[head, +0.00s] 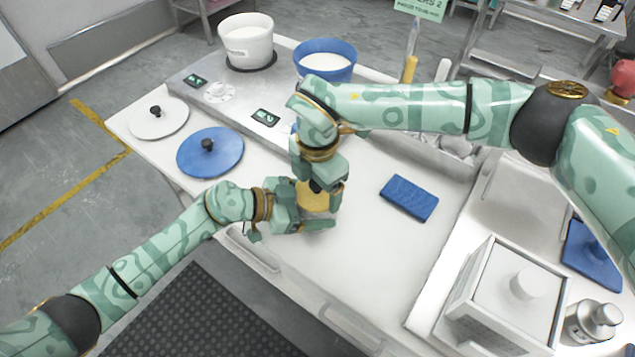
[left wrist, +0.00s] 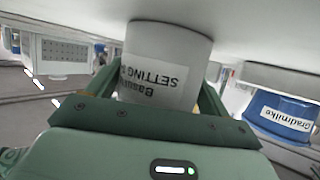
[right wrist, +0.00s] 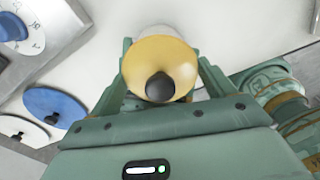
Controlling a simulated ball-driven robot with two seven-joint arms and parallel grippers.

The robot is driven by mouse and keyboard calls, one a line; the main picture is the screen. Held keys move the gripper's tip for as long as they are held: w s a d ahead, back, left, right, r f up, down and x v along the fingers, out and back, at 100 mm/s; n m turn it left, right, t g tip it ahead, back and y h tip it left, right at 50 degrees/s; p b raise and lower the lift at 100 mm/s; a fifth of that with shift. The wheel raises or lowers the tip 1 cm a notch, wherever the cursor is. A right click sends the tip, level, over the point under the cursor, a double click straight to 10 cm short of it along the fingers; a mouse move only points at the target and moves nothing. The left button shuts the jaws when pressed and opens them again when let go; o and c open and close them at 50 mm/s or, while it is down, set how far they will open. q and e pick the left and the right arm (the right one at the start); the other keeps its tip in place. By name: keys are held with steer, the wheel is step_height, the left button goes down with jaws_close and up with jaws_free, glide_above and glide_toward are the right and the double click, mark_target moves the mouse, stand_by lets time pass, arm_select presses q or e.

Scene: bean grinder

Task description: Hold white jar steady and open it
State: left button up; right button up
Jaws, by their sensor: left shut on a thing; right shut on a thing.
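The white jar (left wrist: 165,45) stands on the table between the fingers of my left gripper (head: 312,217). Its printed label appears upside down in the left wrist view. My left gripper is shut around the jar's sides. The yellow lid (right wrist: 160,62) with a black knob (right wrist: 160,87) is over the jar's top. It also shows in the head view (head: 316,198). My right gripper (head: 319,187) points down from above, shut on the lid, with a finger on each side. The jar's body is mostly hidden in the head view. I cannot tell whether the lid is loose.
A blue cloth-like block (head: 409,198) lies right of the jar. A blue lid (head: 210,152) and a white lid (head: 159,118) lie at left. A white pot (head: 247,40) and a blue pot (head: 325,60) stand behind on a grey unit.

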steer(key=shift+r, duration=0.2)
steer(key=shift+a+r, duration=0.1)
steer(key=shift+r, duration=0.9)
steer(key=shift+r, duration=0.55)
step_height(320, 180, up, 3)
steer(key=shift+f, duration=0.1)
arm_select(q)
steer(key=o, duration=1.3)
steer(key=shift+o, duration=0.2)
steer(key=shift+a, duration=0.1)
